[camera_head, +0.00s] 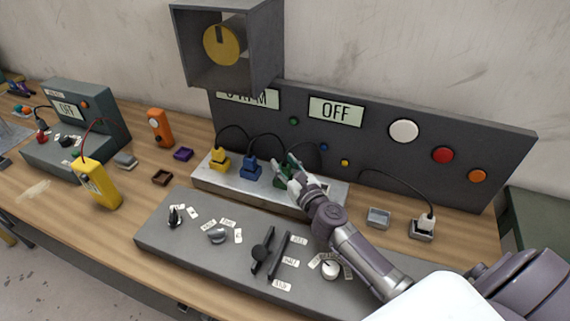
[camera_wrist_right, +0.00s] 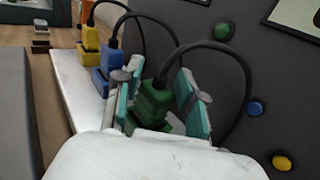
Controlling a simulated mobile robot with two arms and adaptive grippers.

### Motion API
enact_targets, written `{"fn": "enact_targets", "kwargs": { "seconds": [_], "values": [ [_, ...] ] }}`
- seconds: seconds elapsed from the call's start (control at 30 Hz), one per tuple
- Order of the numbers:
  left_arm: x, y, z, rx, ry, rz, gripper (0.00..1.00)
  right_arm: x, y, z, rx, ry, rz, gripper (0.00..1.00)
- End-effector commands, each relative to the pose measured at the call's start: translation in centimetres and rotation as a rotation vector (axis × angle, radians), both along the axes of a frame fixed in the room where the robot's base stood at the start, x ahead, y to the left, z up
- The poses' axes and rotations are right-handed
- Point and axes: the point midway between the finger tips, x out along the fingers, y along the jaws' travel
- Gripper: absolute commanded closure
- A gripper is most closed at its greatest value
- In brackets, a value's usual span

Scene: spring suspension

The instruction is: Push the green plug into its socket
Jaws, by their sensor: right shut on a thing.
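The green plug (camera_wrist_right: 157,97) with its black cable stands between the two teal finger pads of my right gripper (camera_wrist_right: 160,105), which is shut on it. In the right wrist view a green block (camera_wrist_right: 155,120) shows under the plug; I cannot tell how far the plug sits in it. In the head view the right gripper (camera_head: 290,174) is over the grey socket strip (camera_head: 331,196) and the green plug (camera_head: 283,183) is partly hidden by the fingers. My left gripper is not in view.
A yellow plug (camera_head: 219,160) and a blue plug (camera_head: 251,169) stand on the strip to the left. A control panel (camera_head: 165,240) with knobs and levers lies in front. The dark back panel (camera_head: 380,150) rises close behind.

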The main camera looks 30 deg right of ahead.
Motion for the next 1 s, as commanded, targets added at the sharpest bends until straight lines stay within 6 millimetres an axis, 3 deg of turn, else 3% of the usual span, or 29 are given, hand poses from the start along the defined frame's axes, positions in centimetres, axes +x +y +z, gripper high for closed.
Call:
{"fn": "enact_targets", "kwargs": {
  "seconds": [0.07,0.1,0.27,0.67,1.0],
  "values": [
    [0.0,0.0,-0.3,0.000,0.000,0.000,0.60,0.0,0.0,-0.3,0.000,0.000,0.000,1.00],
    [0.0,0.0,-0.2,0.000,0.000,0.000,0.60,0.0,0.0,-0.2,0.000,0.000,0.000,0.55],
    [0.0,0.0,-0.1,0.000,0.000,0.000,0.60,0.0,0.0,-0.2,0.000,0.000,0.000,0.31],
    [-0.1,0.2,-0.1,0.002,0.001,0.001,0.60,-0.8,0.0,-0.3,0.000,0.002,0.000,0.31],
    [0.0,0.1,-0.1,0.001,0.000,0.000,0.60,-7.6,0.0,-0.4,0.004,0.004,0.000,0.31]
  ]
}}
